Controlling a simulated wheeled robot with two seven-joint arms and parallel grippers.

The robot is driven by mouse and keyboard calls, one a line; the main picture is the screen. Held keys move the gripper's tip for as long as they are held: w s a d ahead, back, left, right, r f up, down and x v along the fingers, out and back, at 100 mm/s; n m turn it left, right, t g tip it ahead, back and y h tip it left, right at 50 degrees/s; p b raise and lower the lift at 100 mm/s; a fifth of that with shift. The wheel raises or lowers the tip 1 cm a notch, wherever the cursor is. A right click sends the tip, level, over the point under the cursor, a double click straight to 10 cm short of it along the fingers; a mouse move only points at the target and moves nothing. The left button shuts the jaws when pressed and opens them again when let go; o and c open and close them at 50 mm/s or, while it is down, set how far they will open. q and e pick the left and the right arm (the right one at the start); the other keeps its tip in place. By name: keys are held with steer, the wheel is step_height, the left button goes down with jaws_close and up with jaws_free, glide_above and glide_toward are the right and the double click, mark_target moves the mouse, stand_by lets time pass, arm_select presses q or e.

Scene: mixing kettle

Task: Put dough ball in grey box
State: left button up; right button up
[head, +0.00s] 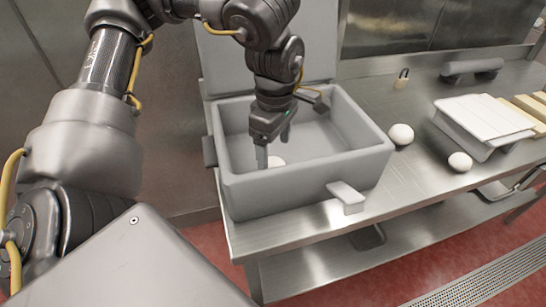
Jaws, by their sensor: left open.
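The grey box (300,184) stands open on the steel table, with its lid raised behind it. My left gripper (275,150) reaches down into the box from above, its jaws open. A pale dough ball (277,162) lies inside the box just below and beside the fingertips, partly hidden by them and the box's front wall. I cannot tell if the fingers touch it. Two more dough balls lie on the table right of the box, a larger one (401,134) close to the box and another (460,162) farther right. My right gripper does not clearly show.
The steel table (415,180) has a shelf below. A white board-like stand (485,118) and pale blocks (525,105) are at the right. A grey roller (472,69) and a small weight-like item (402,78) lie toward the back.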

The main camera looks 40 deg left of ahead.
mark_target(275, 161)
arm_select(q)
step_height(275, 161, up, 5)
steer(key=shift+f+p, duration=0.1)
steer(key=shift+p, duration=0.25)
steer(key=shift+r, duration=0.6)
arm_select(e)
steer(key=shift+w+a+r, duration=0.15)
steer(key=shift+a+r, duration=0.3)
steer(key=shift+a, duration=0.05)
